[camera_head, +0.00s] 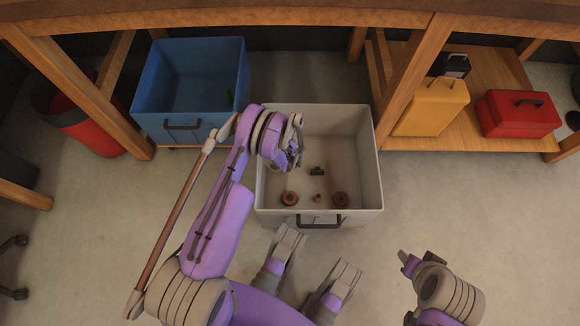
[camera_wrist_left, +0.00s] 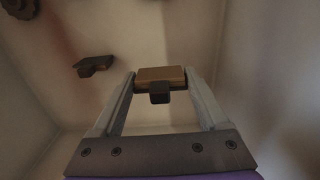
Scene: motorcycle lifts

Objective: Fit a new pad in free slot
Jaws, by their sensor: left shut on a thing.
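My left gripper (camera_head: 296,158) reaches down into the grey bin (camera_head: 368,150). In the left wrist view its two fingers (camera_wrist_left: 160,84) are shut on a small brown pad (camera_wrist_left: 162,73) with a dark tab on its near side. The pad is hidden in the head view. A loose dark piece (camera_head: 317,171), perhaps another pad, lies on the bin floor; it also shows in the left wrist view (camera_wrist_left: 95,65). My right gripper (camera_head: 407,262) is at the lower right, outside the bin, its fingers too small to read. No slot can be made out.
Two round brown parts (camera_head: 289,198) (camera_head: 340,199) and a small part (camera_head: 317,198) lie near the bin's front wall. A blue bin (camera_head: 180,80) stands at left. A yellow case (camera_head: 432,108) and red toolbox (camera_head: 518,113) sit on a wooden shelf at right.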

